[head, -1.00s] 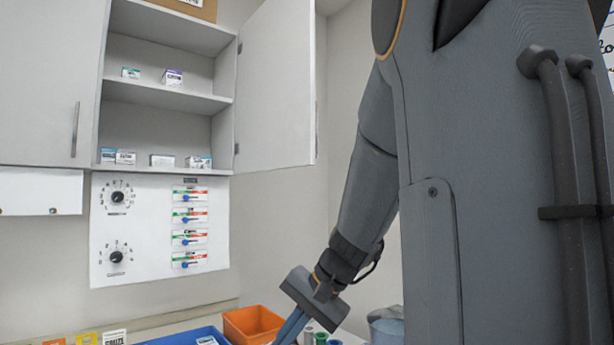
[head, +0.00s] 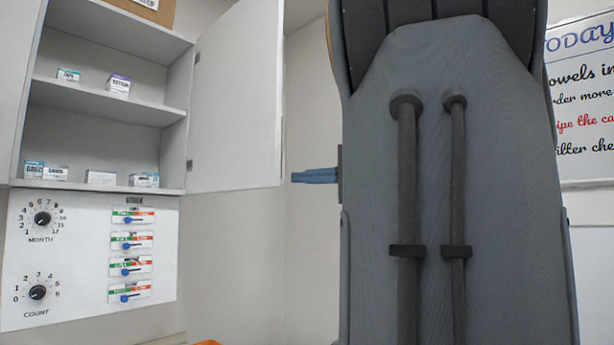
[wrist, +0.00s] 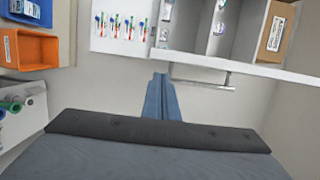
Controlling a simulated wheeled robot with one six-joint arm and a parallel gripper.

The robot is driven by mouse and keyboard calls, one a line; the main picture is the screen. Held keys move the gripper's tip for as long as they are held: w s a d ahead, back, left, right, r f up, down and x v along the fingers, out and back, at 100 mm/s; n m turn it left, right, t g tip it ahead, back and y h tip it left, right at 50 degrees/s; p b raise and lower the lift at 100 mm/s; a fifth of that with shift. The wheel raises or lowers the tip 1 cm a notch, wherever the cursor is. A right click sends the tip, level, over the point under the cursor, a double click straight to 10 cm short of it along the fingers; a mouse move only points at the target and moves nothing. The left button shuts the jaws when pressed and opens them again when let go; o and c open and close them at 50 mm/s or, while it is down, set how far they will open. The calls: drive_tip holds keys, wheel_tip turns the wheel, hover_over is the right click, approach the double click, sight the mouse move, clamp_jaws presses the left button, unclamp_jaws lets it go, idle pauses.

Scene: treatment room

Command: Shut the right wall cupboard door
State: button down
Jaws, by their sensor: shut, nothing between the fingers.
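The right wall cupboard door (head: 238,105) stands wide open in the head view, hinged at the right side of the cupboard (head: 105,100). In the wrist view the door (wrist: 258,70) shows nearly edge-on, with its bar handle (wrist: 203,85) on the near side. My gripper (head: 294,177) is shut and empty, its blue fingers pointing left, just right of the door's free edge near its lower corner. In the wrist view the fingertips (wrist: 161,76) lie beside the handle's left end. I cannot tell whether they touch the door. My arm hides part of the gripper in the head view.
Small boxes (head: 118,86) stand on the cupboard shelves. A panel with dials and sliders (head: 90,258) is below. The wrist view shows an orange bin (wrist: 30,50) and capped tubes (wrist: 18,105) at left. A written board (head: 585,100) hangs at right.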

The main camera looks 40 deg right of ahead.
drive_tip(key=p+x, duration=0.2)
drive_tip(key=x, duration=0.4)
drive_tip(key=shift+w, duration=0.35)
